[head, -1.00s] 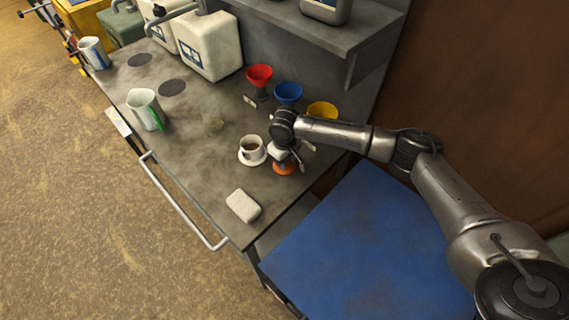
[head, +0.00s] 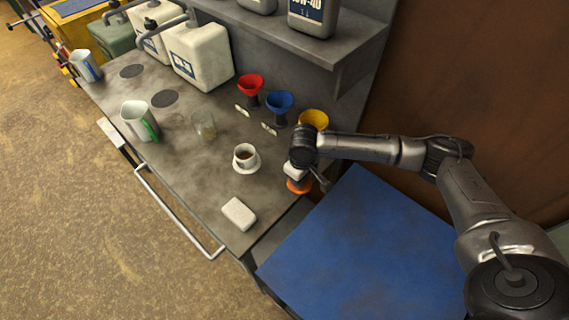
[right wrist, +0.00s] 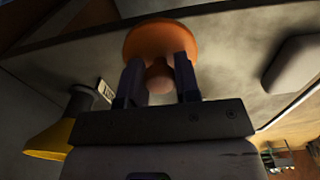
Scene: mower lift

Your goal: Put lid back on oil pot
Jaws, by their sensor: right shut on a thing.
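The oil pot is a small white pot (head: 243,159) with dark brown liquid in its open top, standing upright on a white saucer-like base on the bench. The lid is an orange disc (head: 299,187) with a round knob. My right gripper (head: 295,175) is right of the pot, near the bench's right edge. In the right wrist view, its two fingers (right wrist: 160,82) are shut on the knob of the orange lid (right wrist: 160,38). The lid is apart from the pot. I cannot tell its exact height above the bench. My left gripper is not in view.
A white block (head: 238,213) lies in front of the pot. Red (head: 250,85), blue (head: 279,102) and yellow (head: 313,120) funnels stand behind. A blue surface (head: 360,245) lies at the right.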

